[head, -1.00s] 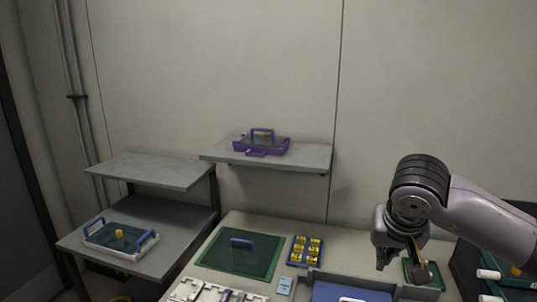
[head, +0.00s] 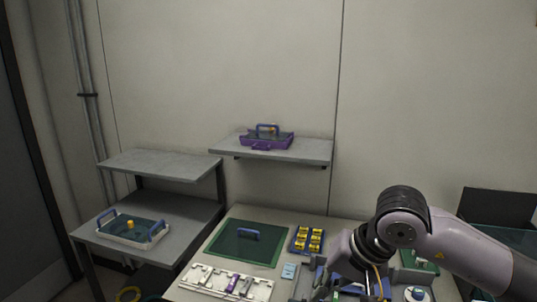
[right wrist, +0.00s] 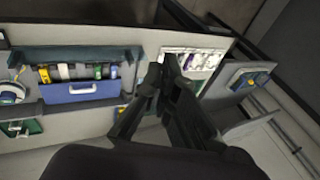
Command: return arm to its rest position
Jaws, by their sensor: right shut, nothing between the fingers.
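My right gripper (head: 322,284) is over the worktable, low in the head view, between a white tray and a blue-fronted box. In the right wrist view its dark fingers (right wrist: 163,72) are together with nothing between them. My right arm reaches in from the right edge and is bent at the wrist. The wrist hides part of the table and the box behind it. My left gripper is not in view.
The worktable holds a green mat (head: 228,258), a white tray with small parts (head: 262,290), yellow items in a blue holder (head: 293,248) and a blue-fronted box (right wrist: 82,92). A purple carrier (head: 282,142) sits on the wall shelf, a white-and-blue one (head: 105,235) on the left table.

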